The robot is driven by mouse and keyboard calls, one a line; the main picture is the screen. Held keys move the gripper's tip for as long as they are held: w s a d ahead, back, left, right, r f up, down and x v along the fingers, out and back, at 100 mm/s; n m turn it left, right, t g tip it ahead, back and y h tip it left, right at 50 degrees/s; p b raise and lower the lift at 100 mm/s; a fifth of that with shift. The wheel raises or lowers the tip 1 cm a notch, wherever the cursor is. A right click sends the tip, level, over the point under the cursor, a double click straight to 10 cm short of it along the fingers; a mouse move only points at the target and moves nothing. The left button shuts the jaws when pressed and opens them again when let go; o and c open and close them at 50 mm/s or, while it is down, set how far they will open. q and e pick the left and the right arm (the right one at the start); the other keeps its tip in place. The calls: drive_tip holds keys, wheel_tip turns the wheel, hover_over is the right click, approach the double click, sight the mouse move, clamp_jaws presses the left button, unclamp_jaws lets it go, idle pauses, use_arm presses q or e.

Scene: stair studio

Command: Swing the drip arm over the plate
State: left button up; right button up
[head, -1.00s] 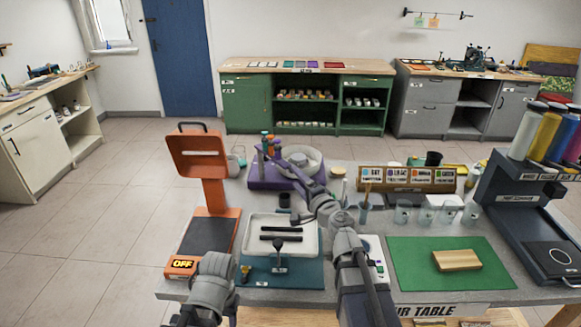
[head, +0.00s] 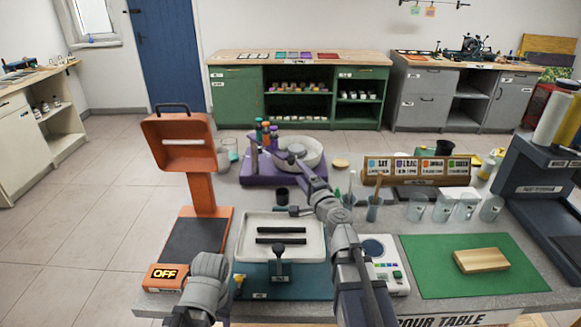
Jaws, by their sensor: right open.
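The purple drip station (head: 258,178) stands at the back left of the grey table. A round white plate (head: 312,160) sits on it. The drip arm, with teal, orange and purple bottles (head: 266,132), is at the plate's left side, not over it. My right arm reaches up from the bottom of the head view. Of my left arm only a link shows at the lower left.
An orange stand (head: 203,192) with an OFF display is at the left. A white tray (head: 247,246) lies in front of the station, near a black cup (head: 282,194). A labelled bottle rack (head: 415,172), clear cups (head: 417,207) and a green mat (head: 430,275) are at the right.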

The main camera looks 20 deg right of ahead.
sight(292, 162)
drive_tip(key=shift+w+f, duration=0.1)
drive_tip(key=shift+w, duration=0.05)
drive_tip(key=w, duration=0.5)
drive_tip(key=w+a, duration=0.1)
drive_tip(key=w, duration=0.1)
drive_tip(key=shift+w, duration=0.3)
clamp_jaws()
idle(1.3)
